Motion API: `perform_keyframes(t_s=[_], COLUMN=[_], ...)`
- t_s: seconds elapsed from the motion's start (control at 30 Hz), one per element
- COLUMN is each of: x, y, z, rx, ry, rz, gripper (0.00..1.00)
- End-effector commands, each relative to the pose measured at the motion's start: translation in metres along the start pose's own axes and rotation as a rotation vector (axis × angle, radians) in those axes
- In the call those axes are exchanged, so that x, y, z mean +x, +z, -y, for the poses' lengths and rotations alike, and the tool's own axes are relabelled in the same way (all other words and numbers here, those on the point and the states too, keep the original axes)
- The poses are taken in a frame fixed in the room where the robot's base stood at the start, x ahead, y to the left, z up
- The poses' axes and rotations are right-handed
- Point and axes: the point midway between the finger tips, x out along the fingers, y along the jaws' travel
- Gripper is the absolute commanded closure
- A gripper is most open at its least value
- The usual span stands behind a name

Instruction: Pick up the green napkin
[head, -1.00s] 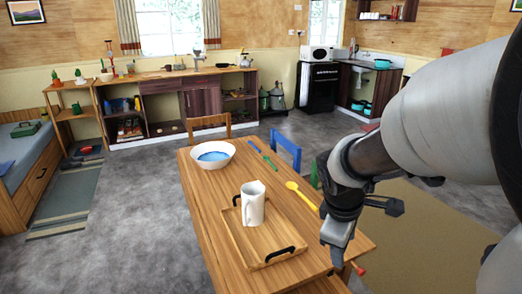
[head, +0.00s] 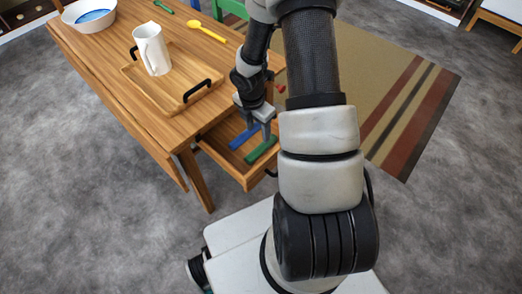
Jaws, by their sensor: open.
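The green napkin (head: 262,151), a narrow folded or rolled strip, lies in an open wooden drawer (head: 222,164) at the near end of the table. A similar blue strip (head: 245,137) lies behind it in the same drawer. My gripper (head: 259,132) points down over the drawer, with its fingers apart and nothing seen between them. The fingertips are close to the two strips. I cannot tell whether they touch either one. My arm covers the area just right of the drawer.
The wooden table (head: 100,75) holds a tray (head: 180,75) with a white pitcher (head: 154,50) standing in it. A white bowl (head: 88,16) and a yellow spoon (head: 206,32) are farther back. A striped rug (head: 385,95) lies right. Grey floor is clear at left.

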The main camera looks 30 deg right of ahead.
Motion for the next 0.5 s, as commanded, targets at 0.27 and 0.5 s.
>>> perform_keyframes(t_s=[0.27,0.5], x=[0.044,0.058], y=[-0.001,-0.001], z=[0.0,0.002], rx=[0.001,0.001], ry=[0.0,-0.002], rz=[0.0,0.0], gripper=[0.51,0.51])
